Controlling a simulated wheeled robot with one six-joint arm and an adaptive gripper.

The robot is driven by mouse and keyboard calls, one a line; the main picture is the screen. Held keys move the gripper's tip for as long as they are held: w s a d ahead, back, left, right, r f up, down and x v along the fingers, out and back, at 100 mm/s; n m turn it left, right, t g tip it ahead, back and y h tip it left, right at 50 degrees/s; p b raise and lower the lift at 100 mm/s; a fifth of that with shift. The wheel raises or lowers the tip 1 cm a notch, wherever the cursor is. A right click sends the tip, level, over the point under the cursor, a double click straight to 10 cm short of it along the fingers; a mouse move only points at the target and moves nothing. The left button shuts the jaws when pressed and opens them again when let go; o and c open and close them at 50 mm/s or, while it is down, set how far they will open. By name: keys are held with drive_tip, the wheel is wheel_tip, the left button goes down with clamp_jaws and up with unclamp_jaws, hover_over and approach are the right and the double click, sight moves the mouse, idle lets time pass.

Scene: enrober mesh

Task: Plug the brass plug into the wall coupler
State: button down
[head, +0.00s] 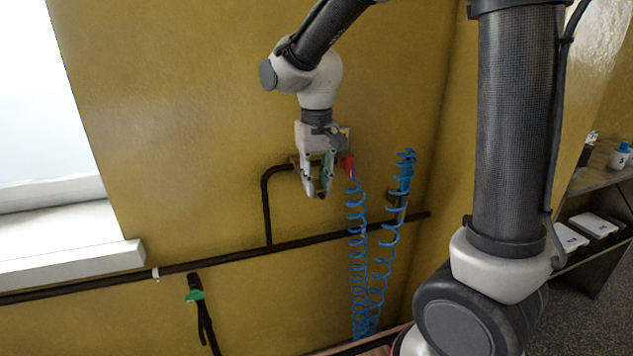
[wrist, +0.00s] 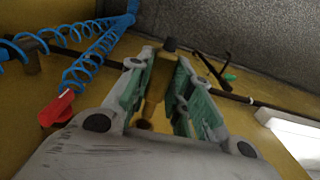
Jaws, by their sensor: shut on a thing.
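My gripper (head: 318,192) points down in front of the yellow wall, near the upper end of a dark pipe. In the wrist view its green-padded fingers (wrist: 167,72) stand a little apart, shut on a brownish, brass-coloured piece (wrist: 155,92), which I take to be the brass plug. A dark tip (wrist: 168,44) shows at the fingertips. The plug is largely hidden by the fingers in the head view. The wall coupler cannot be made out clearly; the pipe's end is partly behind my gripper. A red fitting (head: 347,165) is just right of my gripper, also in the wrist view (wrist: 58,108).
A blue coiled hose (head: 357,230) hangs below the red fitting and loops up to a wall mount at right. A dark pipe (head: 230,256) runs along the wall. A black strap with a green part (head: 194,295) hangs lower left. A window ledge (head: 70,262) is at left.

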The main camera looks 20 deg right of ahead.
drive_tip(key=shift+w, duration=0.1)
idle(0.3)
drive_tip(key=shift+w, duration=0.35)
drive_tip(key=shift+w, duration=1.8)
drive_tip(key=shift+s, duration=0.1)
drive_tip(key=shift+s, duration=1.8)
drive_tip(key=shift+w, duration=1.9)
drive_tip(key=c, duration=1.2)
unclamp_jaws()
